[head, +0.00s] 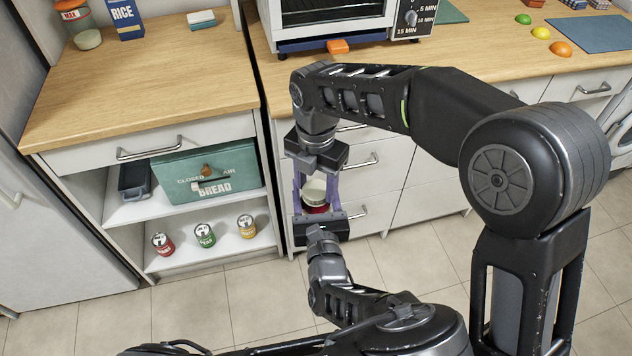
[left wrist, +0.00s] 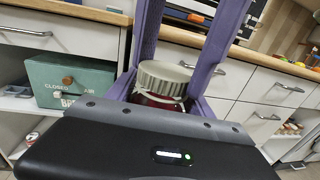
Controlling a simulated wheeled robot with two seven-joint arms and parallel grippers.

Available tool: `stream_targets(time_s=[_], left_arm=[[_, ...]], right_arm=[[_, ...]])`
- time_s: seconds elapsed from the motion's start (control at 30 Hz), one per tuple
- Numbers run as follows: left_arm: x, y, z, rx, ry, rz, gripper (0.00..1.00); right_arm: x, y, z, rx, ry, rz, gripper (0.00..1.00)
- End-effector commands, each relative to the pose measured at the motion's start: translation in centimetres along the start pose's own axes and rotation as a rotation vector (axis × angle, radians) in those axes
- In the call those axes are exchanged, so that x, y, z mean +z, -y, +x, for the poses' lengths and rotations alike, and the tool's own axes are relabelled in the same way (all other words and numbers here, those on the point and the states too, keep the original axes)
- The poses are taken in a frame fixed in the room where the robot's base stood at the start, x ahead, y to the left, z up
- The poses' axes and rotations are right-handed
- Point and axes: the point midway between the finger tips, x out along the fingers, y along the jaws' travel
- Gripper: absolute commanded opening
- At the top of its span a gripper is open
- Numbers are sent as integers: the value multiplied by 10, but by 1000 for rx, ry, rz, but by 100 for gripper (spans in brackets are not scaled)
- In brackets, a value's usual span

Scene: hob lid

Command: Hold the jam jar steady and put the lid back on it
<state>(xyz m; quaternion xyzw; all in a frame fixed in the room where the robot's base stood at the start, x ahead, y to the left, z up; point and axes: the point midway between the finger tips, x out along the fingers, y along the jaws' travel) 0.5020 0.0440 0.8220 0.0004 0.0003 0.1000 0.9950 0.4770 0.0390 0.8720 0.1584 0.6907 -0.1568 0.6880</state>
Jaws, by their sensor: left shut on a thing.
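The jam jar (head: 316,209) is red and sits between the purple fingers of my left gripper (head: 317,202), which reaches in from below and is shut on it. A cream, ridged lid (head: 314,188) is at the jar's mouth. In the left wrist view the lid (left wrist: 163,77) looks slightly tilted above the red jar (left wrist: 157,101); I cannot tell whether it is seated. My right gripper (head: 315,177) comes from the opposite side, pointing toward the lid. The purple fingers overlap, so its opening and any hold on the lid are unclear.
The wooden counter (head: 150,75) is behind, with drawers below. A green bread bin (head: 207,173) and several cans stand on the shelves at left. An orange block (head: 338,46) lies before the toaster oven (head: 335,18). The floor in front is clear.

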Motion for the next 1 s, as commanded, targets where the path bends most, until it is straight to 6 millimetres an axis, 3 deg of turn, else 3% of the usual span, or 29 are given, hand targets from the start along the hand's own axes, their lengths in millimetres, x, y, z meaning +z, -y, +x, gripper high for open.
stream_targets(time_s=[0.57, 0.7, 0.87, 1.0], left_arm=[[1, 0, 0, 0, 2, -1, 0], [1, 0, 0, 0, 2, -1, 0], [1, 0, 0, 0, 2, -1, 0], [1, 0, 0, 0, 2, -1, 0]], right_arm=[[0, 0, 0, 1, 0, 0, 2], [0, 0, 0, 1, 0, 26, 2], [0, 0, 0, 1, 0, 225, 2], [0, 0, 0, 1, 1, 555, 2]])
